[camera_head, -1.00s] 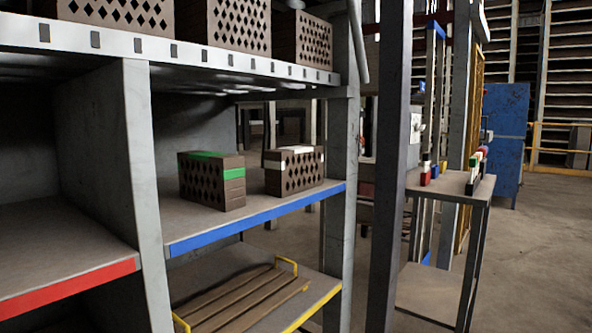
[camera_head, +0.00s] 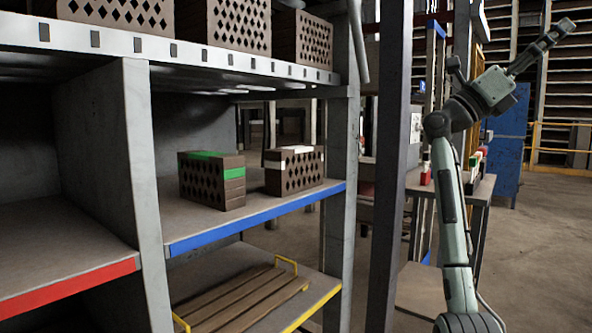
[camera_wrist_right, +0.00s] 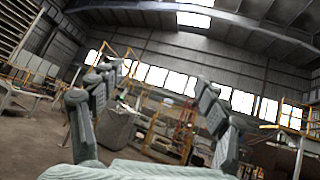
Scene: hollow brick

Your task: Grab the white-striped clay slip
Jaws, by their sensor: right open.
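A brown hollow brick with a white stripe (camera_head: 293,170) sits on the blue-edged shelf (camera_head: 262,217), near the rack's right post. It is the only clearly white-striped piece I can make out. A similar brick with a green stripe (camera_head: 212,180) sits to its left, apart from it. My right gripper (camera_head: 513,44) is raised at the upper right, well away from the bricks, open and empty. Its spread fingers also show in the right wrist view (camera_wrist_right: 140,92), with only the distant hall between them. My left gripper is not in view.
A grey post (camera_head: 387,200) stands between the rack and my right arm. A side table (camera_head: 415,183) holds small coloured items (camera_head: 426,173), partly behind my arm. Plain bricks (camera_head: 239,27) stand on the top shelf. A slatted wooden pallet (camera_head: 235,300) lies on the yellow-edged shelf.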

